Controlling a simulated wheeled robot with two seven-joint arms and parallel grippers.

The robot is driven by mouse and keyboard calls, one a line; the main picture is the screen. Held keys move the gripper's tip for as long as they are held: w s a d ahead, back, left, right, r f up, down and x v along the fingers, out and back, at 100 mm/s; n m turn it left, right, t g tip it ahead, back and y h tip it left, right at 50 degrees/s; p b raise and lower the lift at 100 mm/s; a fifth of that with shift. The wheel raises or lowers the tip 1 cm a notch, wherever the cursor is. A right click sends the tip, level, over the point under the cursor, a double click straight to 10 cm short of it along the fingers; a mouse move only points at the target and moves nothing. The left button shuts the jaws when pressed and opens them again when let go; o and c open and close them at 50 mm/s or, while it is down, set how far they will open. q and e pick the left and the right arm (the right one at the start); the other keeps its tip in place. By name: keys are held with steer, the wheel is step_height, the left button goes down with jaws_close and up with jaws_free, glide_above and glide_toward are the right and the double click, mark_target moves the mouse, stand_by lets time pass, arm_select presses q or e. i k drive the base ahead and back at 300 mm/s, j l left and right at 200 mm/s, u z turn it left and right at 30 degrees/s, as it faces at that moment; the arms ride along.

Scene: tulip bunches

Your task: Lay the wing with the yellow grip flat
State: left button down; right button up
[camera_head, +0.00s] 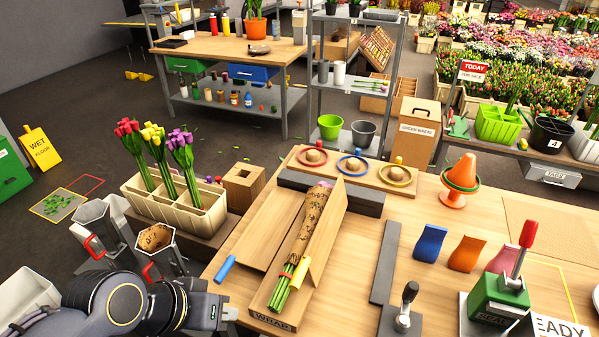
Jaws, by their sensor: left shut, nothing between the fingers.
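The wrap station (262,318) lies on the table, with a kraft-wrapped bunch (309,222) on it and green stems (285,288) towards me. The right wing (328,226) stands raised beside the bunch. My left gripper (229,312) is shut and empty at the table's front left edge, left of the station and apart from both wings. My right gripper is not in view.
A dark grey bar (385,263) and a black-knobbed lever (405,305) stand right of the station. A ring board (355,170) lies behind it. A tulip crate (196,214) stands left. Blue, orange and pink pieces and a green press (498,298) are further right.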

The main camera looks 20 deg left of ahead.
mark_target(313, 260)
steer(key=j+z, duration=0.4)
steer(key=k+j+z, duration=0.1)
steer(key=z, duration=0.3)
steer(key=k+j, duration=0.15)
steer(key=j, duration=0.25)
steer(key=k+j+z, duration=0.15)
steer(key=j, duration=0.2)
steer(key=k+j, duration=0.15)
steer(key=j, duration=0.25)
steer(key=k+j+z, duration=0.15)
steer(key=j, duration=0.2)
steer(key=k+j, duration=0.2)
steer(key=j, duration=0.15)
steer(key=i+j+z, duration=0.1)
steer(key=j+z, duration=0.45)
steer(key=i+j, duration=0.05)
